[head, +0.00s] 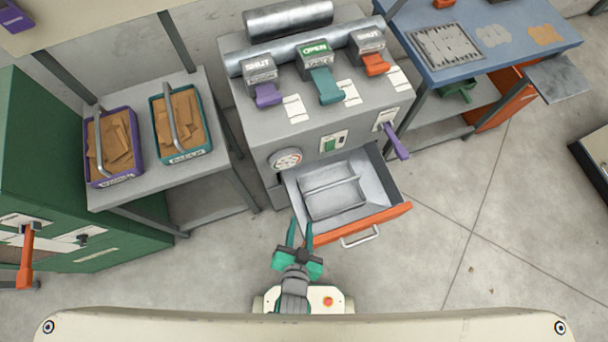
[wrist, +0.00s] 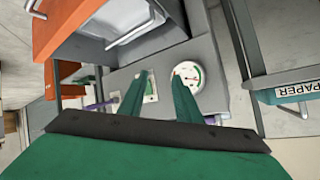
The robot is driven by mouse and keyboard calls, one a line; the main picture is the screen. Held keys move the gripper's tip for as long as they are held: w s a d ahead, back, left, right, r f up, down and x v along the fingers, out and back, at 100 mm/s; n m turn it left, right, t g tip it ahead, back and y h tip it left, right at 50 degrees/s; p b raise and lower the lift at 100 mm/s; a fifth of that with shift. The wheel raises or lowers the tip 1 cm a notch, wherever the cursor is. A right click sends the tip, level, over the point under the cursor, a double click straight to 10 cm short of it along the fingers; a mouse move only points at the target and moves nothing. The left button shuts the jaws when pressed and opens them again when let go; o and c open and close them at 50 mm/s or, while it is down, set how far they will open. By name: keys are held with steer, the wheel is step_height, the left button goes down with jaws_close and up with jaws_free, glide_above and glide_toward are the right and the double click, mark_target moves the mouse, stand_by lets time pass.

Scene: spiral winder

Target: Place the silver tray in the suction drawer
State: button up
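The silver tray (head: 322,206) is a shallow grey tray with a bar across it. It sits inside the open suction drawer (head: 380,204), which has an orange front and is pulled out from the grey machine. Whether the tray lies flat on the drawer floor I cannot tell. My gripper (head: 299,235) is in front of the drawer's left front corner, apart from the tray. Its two green fingers are spread with nothing between them. The wrist view shows the fingers (wrist: 161,92) apart and empty, with the orange drawer front (wrist: 75,22) at upper left.
The grey machine (head: 325,110) carries purple, teal and orange levers and a round gauge (head: 285,159). A purple bin (head: 112,180) and a teal bin (head: 182,155) of brown pieces stand on a left bench. A blue table (head: 480,62) is at right. Floor right of the drawer is clear.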

steer(key=s+r+n+t, duration=0.2)
steer(key=s+r, duration=0.1)
steer(key=r, duration=0.5)
steer(key=s+d+r+n+t+y, duration=0.1)
steer(key=s+r+n, duration=0.2)
steer(key=r, duration=0.4)
steer(key=shift+s+r+t, duration=0.35)
steer(key=shift+r+t, duration=0.05)
